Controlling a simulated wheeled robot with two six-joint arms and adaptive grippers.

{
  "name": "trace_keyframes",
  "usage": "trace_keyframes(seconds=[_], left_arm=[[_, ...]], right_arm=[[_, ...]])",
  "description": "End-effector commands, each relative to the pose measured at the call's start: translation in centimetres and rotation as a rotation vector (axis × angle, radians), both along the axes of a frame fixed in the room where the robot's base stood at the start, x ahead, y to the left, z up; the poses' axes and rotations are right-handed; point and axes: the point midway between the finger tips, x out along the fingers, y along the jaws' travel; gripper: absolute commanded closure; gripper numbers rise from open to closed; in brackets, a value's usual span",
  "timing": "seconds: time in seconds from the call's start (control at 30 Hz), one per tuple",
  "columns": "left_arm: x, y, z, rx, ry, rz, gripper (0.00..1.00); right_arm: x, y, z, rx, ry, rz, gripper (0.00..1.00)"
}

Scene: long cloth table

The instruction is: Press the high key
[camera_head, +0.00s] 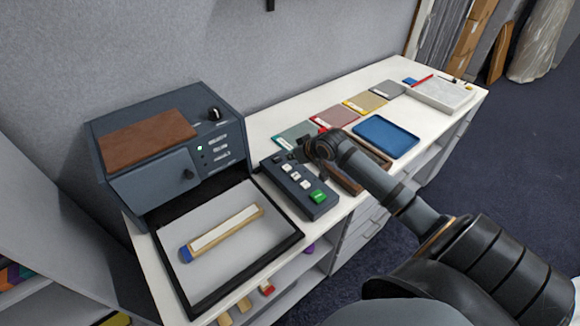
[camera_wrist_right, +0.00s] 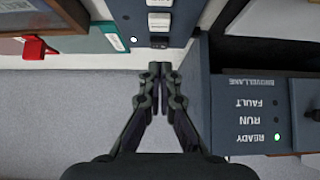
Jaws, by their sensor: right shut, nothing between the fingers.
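A dark key panel (camera_head: 300,188) lies on the white table beside the machine. It carries a row of small white keys (camera_head: 295,175) and a larger green key (camera_head: 318,196) at its near end. I cannot read the key labels, so I cannot tell which is the high key. My right gripper (camera_head: 299,154) is shut and empty at the panel's far end. In the right wrist view its closed fingertips (camera_wrist_right: 160,68) point toward the panel (camera_wrist_right: 180,25), just short of a key near its end. I cannot tell whether they touch. My left gripper is not in view.
A grey machine (camera_head: 165,150) with a lit green lamp stands left of the panel. A black-rimmed tray (camera_head: 290,238) with a wooden-edged bar (camera_head: 222,229) lies in front of it. Coloured folders (camera_head: 365,102) and a blue tray (camera_head: 385,137) lie to the right.

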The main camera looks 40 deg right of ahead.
Motion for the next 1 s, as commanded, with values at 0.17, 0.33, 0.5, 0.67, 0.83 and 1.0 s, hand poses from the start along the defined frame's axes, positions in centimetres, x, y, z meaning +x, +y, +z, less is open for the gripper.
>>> trace_keyframes(seconds=[0.17,0.33,0.5,0.67,0.83,1.0], left_arm=[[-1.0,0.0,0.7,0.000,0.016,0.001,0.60],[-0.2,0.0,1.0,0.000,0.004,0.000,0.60],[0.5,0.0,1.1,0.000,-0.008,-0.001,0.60],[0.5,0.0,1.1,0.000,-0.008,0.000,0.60],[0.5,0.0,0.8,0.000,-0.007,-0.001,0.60],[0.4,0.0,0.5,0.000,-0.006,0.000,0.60]], right_arm=[[1.1,0.2,-2.7,0.002,0.005,-0.001,1.00],[1.1,0.1,-4.6,0.000,0.003,-0.001,1.00],[1.1,0.1,-5.1,-0.001,0.001,0.001,1.00],[1.1,0.1,-5.2,-0.001,0.001,0.000,1.00],[1.1,0.1,-5.8,0.000,0.003,-0.001,1.00],[1.0,0.1,-7.3,-0.001,0.005,-0.001,1.00]])
